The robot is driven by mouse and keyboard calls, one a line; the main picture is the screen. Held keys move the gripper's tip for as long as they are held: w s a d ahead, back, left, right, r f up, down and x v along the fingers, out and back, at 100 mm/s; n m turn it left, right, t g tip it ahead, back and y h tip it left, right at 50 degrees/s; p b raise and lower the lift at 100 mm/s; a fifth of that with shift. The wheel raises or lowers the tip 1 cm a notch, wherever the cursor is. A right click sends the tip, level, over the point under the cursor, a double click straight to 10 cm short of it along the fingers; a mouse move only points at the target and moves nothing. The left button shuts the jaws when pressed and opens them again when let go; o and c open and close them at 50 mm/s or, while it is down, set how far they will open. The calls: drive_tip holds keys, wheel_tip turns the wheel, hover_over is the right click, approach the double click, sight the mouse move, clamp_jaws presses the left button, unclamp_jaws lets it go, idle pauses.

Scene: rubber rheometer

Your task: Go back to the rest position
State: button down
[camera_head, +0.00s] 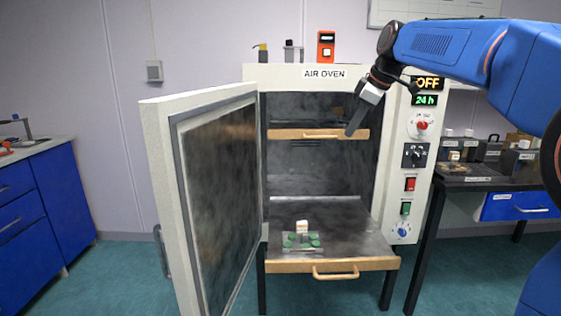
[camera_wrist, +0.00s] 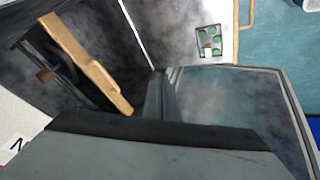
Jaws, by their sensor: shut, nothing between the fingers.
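My gripper (camera_head: 357,117) is shut and empty. In the head view it points down and left in front of the oven's right side, near the right end of the upper wooden drawer front. The air oven (camera_head: 284,80) stands with its door (camera_head: 215,200) swung wide open to the left. Its display reads OFF and 24 h. I cannot tell whether gripper and front touch.
The lower shelf (camera_head: 350,243) is pulled out. A small tray (camera_head: 303,250) with green discs and a white block (camera_head: 302,227) sits on it. Blue cabinets (camera_head: 45,205) stand at left, a dark bench (camera_head: 490,180) at right. The floor in front shows free room.

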drive_tip(key=s+d+f+m+h, duration=0.1)
drive_tip(key=s+f+m, duration=0.3)
drive_tip(key=s+f, duration=0.6)
drive_tip(key=s+d+f+m+h, duration=0.1)
drive_tip(key=s+d+f+m, duration=0.2)
drive_tip(key=s+f, duration=0.7)
drive_tip(key=s+d+f+m+h, duration=0.1)
drive_tip(key=s+d+f+m, duration=0.2)
drive_tip(key=s+f, duration=0.7)
drive_tip(key=s+m, duration=0.2)
drive_tip(key=s, duration=0.8)
drive_tip(key=shift+s+f+m, duration=0.2)
drive_tip(key=shift+s+m, duration=0.05)
drive_tip(key=shift+m, duration=0.15)
